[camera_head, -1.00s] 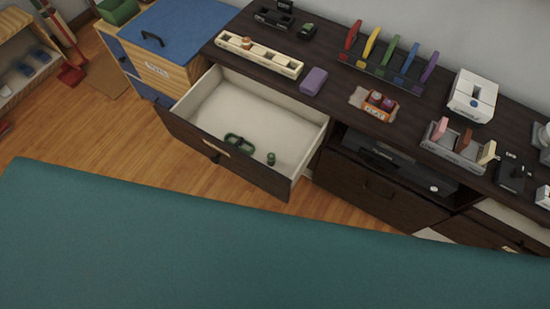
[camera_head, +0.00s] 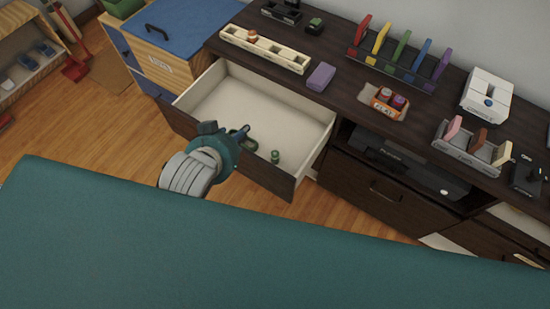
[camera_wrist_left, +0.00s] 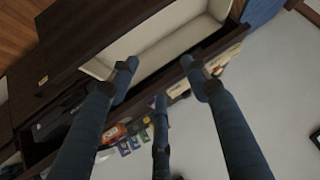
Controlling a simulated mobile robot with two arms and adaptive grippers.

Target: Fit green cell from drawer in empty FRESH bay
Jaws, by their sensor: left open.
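A small green cylinder, which looks like the green cell (camera_head: 275,157), stands on the floor of the open drawer (camera_head: 255,105), near its front wall. A green loop-shaped item (camera_head: 236,133) lies to its left, now partly hidden by my left gripper. My left gripper (camera_head: 225,130) is over the drawer's front left part, apart from the cylinder, and looks empty. In the left wrist view its fingers (camera_wrist_left: 157,76) are spread, with the pale drawer beyond. An orange holder (camera_head: 378,106) with red and purple cells sits on the cabinet top; no FRESH label is readable. My right gripper is not in view.
The dark cabinet top carries a cream slotted block (camera_head: 265,50), a purple block (camera_head: 321,77), a rack of coloured panels (camera_head: 390,68) and a white box (camera_head: 487,95). A teal surface (camera_head: 200,240) fills the foreground. Most of the drawer floor is bare.

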